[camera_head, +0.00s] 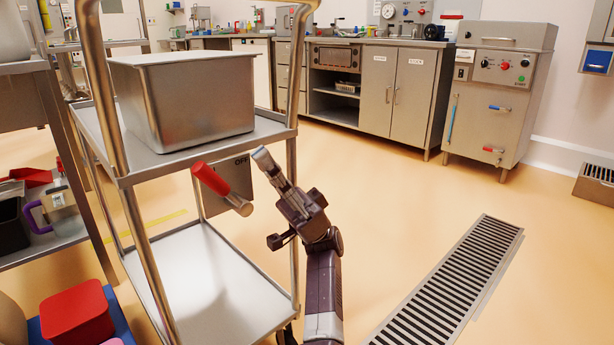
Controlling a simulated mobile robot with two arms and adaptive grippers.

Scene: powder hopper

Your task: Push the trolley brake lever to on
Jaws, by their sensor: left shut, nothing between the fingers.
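The steel trolley (220,296) stands at the left. Its brake lever (213,179) has a red grip and a bare metal end, and slants in front of a grey plate (244,170) below the upper shelf. The plate's right side reads OFF; a mark at its left is partly hidden by the lever. I cannot tell for sure which setting the lever is at. My left gripper (263,156) is shut and empty, its fingertips just right of the plate, near the OFF label. It looks apart from the red grip. My right gripper is not in view.
A deep steel bin (184,100) sits on the trolley's upper shelf, above the lever. Trolley posts rise at the left and right of the lever. A floor drain grate (450,290) lies at the right. Steel cabinets (405,90) line the back. The floor between is clear.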

